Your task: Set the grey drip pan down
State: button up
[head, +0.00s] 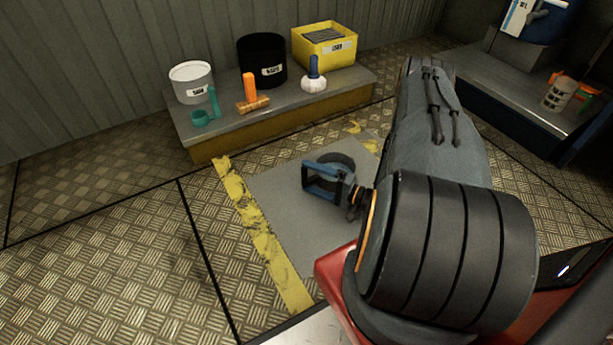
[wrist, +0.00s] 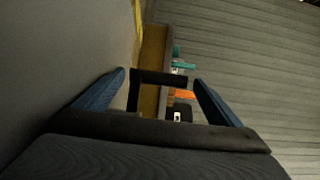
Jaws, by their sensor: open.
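My gripper (head: 309,179) is low over a flat grey square on the floor, with its blue fingers apart. In the wrist view my gripper (wrist: 160,77) is open, and a dark angular bar shows between the fingertips. A dark rounded shape (head: 343,160) lies just behind my gripper in the head view; it may be the drip pan, but I cannot tell for sure. My gripper and arm hide part of it. I cannot tell whether the bar belongs to it or whether it touches the floor.
A low platform (head: 290,115) behind holds a white bucket (head: 191,85), a black bin (head: 262,62), a yellow crate (head: 325,47) and small tools. A worn yellow stripe (head: 262,240) edges the grey floor square (head: 285,215). Another bench (head: 510,82) stands right. Left floor is clear.

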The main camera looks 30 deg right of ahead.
jog(key=p+v, duration=0.2)
jog(key=v, duration=0.8)
jog(key=shift+p, duration=0.4)
jog(key=shift+r, duration=0.1)
